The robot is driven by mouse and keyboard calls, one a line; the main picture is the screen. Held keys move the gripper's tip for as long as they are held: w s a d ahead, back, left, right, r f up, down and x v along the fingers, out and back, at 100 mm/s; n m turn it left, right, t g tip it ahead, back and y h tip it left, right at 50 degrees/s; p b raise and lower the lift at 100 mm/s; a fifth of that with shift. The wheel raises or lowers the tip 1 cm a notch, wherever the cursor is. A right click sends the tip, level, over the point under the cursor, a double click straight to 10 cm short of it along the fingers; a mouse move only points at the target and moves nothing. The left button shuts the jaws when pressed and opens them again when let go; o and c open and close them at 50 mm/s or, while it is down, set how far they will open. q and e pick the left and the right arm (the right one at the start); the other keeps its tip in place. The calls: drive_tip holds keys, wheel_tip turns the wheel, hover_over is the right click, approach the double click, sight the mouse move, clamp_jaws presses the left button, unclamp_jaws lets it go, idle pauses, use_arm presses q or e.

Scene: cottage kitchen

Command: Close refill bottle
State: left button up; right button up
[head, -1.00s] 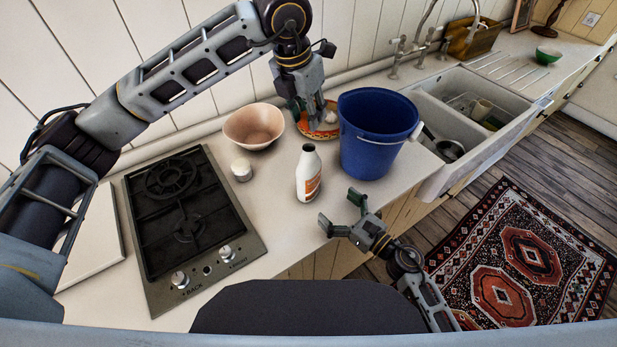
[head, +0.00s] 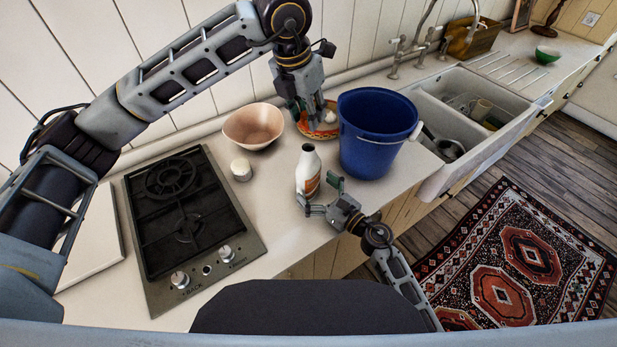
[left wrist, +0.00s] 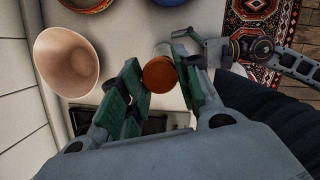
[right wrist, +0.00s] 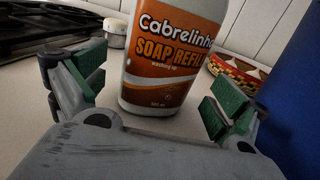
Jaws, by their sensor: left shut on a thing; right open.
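The refill bottle (head: 307,172), white with an orange label, stands upright on the counter, its top uncapped. The right wrist view shows its "Soap Refill" label (right wrist: 168,60). My right gripper (head: 320,194) is open at the bottle's near side, low down; in the right wrist view the bottle stands ahead between its spread fingers, with gaps at both sides. My left gripper (head: 311,122) is shut, over the patterned plate's area in the head view. In the left wrist view it grips a round reddish-brown cap (left wrist: 159,73), which hides part of the bottle; the head view hides the cap.
A blue bucket (head: 372,150) stands close right of the bottle. The black hob (head: 185,210) is at left, the sink (head: 470,90) at right.

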drive_tip(key=shift+x, duration=1.65)
drive_tip(key=c, duration=1.6)
use_arm(q)
drive_tip(key=shift+f, duration=2.5)
use_arm(e)
drive_tip(key=shift+o, duration=0.2)
use_arm(q)
drive_tip(key=shift+f, duration=0.9)
drive_tip(key=shift+f, duration=0.5)
use_arm(e)
drive_tip(key=c, duration=0.5)
